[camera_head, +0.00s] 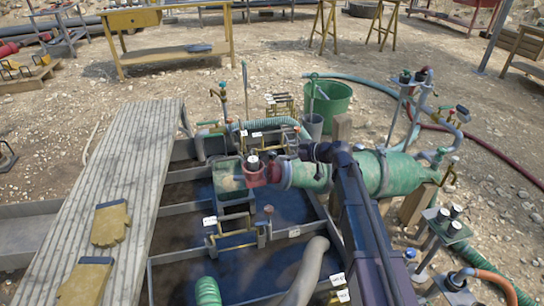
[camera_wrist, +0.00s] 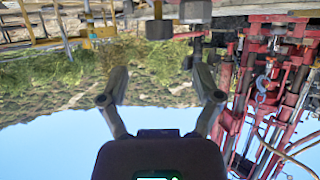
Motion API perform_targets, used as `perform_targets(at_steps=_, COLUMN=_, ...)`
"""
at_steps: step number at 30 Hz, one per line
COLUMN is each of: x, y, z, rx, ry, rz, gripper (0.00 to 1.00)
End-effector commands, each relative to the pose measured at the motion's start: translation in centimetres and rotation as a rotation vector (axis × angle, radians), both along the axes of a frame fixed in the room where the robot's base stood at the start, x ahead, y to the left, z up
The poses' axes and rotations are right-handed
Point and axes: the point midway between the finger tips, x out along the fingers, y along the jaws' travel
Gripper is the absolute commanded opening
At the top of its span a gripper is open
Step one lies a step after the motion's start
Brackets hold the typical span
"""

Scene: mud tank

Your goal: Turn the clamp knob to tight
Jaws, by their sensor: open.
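My gripper (camera_wrist: 162,85) is open in the wrist view, its two grey fingers apart with nothing held between them. The wrist picture is upside down, with sky at the bottom. In the head view my dark arm reaches up over the green pipe body (camera_head: 385,172); the fingers cannot be made out there. A knob with a dark and silver top (camera_head: 253,162) stands on a red fitting beside the green pipe. A small red knob (camera_head: 268,210) stands over the tank. I cannot tell which knob is the clamp knob. Dark blocks (camera_wrist: 195,10) show beyond the fingers.
A plank walkway (camera_head: 120,180) with yellow gloves (camera_head: 110,223) runs left of the mud tank. A thick grey hose (camera_head: 308,272) rises from the tank. Red machinery (camera_wrist: 270,80) fills the wrist view's right side.

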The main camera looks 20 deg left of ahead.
Motion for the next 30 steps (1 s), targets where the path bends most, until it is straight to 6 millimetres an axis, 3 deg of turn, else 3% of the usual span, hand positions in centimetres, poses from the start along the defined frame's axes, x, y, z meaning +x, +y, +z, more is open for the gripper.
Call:
perform_targets(at_steps=6, x=0.5, y=3.3, z=-1.6, rx=0.0, ry=-0.001, rz=0.001, gripper=0.82)
perform_targets(at_steps=13, x=0.8, y=5.7, z=-2.5, rx=-0.001, ry=0.0, rz=0.001, gripper=0.82)
perform_targets(at_steps=29, x=0.9, y=6.6, z=-2.8, rx=0.0, ry=0.0, rz=-0.001, gripper=0.82)
perform_targets(at_steps=30, x=0.9, y=6.6, z=-2.8, rx=0.0, ry=0.0, rz=-0.001, gripper=0.7)
